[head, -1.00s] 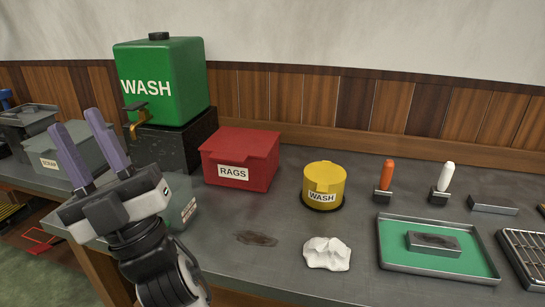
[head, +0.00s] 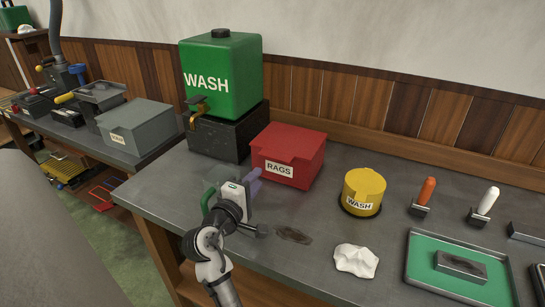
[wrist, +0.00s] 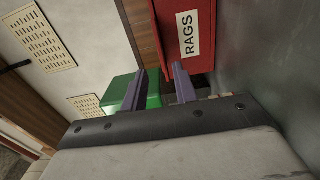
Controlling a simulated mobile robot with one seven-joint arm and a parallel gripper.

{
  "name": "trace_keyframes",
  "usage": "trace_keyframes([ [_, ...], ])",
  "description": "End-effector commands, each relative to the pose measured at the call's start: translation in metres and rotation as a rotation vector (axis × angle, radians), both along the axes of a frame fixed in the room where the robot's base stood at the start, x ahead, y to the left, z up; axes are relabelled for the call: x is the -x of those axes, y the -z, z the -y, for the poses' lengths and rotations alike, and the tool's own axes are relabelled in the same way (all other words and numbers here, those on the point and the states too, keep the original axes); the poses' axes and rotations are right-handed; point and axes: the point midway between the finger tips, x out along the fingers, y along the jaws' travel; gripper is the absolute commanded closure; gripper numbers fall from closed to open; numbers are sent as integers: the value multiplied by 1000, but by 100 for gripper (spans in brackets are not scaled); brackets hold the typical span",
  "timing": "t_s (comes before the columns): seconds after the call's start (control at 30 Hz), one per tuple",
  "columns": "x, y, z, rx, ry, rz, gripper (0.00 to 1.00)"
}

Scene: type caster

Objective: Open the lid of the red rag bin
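The red rag bin (head: 300,174), labelled RAGS, stands on the bench to the right of the green wash tank, with its lid (head: 290,140) down. In the wrist view the bin (wrist: 203,62) is seen close up, tilted, at the top right of the fingers. My gripper (head: 254,178) is near the bin's front left side, its purple fingers pointing toward it. In the wrist view my gripper (wrist: 158,78) is open, with a gap between the fingers and nothing held. I cannot tell whether a finger touches the bin.
The green wash tank (head: 232,75) sits on a black block (head: 222,138) behind my gripper. A yellow wash can (head: 364,190), a white crumpled rag (head: 356,260) and a green tray (head: 420,270) are to the right. A partly hidden container (head: 208,199) is beside my wrist.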

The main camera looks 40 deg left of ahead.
Motion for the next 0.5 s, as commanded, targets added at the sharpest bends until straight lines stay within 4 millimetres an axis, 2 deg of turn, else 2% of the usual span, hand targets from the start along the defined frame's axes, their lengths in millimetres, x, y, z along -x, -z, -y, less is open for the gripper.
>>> trace_keyframes([
  [0.1, -27, -4, -6, 0, 2, -1, 71],
  [0.3, -67, -4, -16, 0, 0, 1, 71],
  [0.5, -93, -3, -22, -2, -1, 1, 71],
])
